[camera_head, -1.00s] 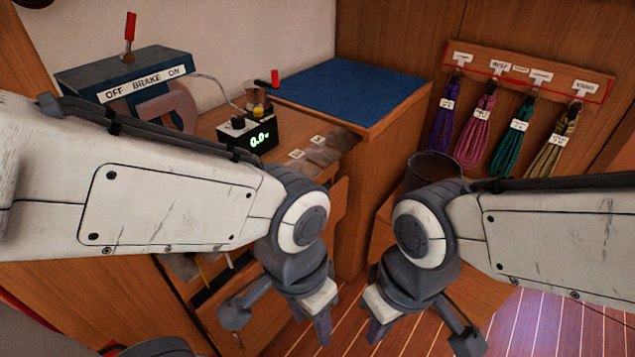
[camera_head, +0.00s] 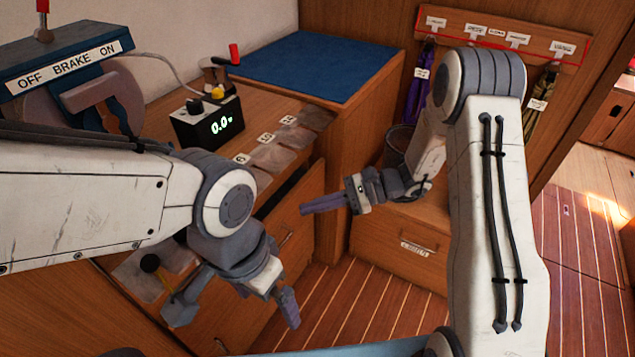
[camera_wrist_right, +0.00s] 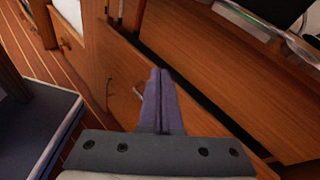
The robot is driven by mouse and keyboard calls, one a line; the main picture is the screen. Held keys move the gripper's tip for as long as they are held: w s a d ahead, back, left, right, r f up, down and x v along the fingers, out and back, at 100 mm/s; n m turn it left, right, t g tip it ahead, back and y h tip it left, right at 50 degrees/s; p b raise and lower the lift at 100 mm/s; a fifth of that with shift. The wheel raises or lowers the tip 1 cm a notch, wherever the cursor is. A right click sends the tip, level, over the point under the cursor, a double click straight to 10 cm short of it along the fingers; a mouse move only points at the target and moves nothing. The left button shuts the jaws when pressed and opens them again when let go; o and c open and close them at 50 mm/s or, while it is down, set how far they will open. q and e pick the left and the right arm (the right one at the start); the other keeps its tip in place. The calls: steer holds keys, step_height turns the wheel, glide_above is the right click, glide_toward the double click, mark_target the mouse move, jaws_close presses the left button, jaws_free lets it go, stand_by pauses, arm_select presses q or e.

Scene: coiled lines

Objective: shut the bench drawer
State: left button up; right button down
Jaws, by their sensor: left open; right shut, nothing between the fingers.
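The bench drawer (camera_head: 300,228) stands open under the worktop, its wooden front out from the bench and a dark gap behind it. My left gripper (camera_head: 235,305) is open, pointing down in front of the drawer, with no clear contact. My right gripper (camera_head: 304,207) is shut and empty, pointing left at the right end of the drawer front. In the right wrist view its closed fingers (camera_wrist_right: 160,78) lie over the wooden front; I cannot tell whether they touch.
The worktop holds a brake box (camera_head: 60,62), a black meter (camera_head: 208,122) reading 0.0 and labelled flat pouches (camera_head: 272,157). A blue-topped cabinet (camera_head: 318,66) stands right of the drawer. A dark bucket (camera_head: 398,140) sits behind my right arm. The striped floor in front is clear.

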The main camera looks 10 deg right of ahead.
steer(key=w+d+f+m+t+y, duration=0.1)
steer(key=w+d+f+m+t, duration=0.5)
steer(key=w+d+t, duration=0.15)
steer(key=m+t+h, duration=0.1)
steer(key=m+t, duration=0.3)
glide_toward(309, 177)
steer(key=b+x, duration=0.1)
steer(key=x, duration=0.5)
steer(key=shift+w+a, duration=0.3)
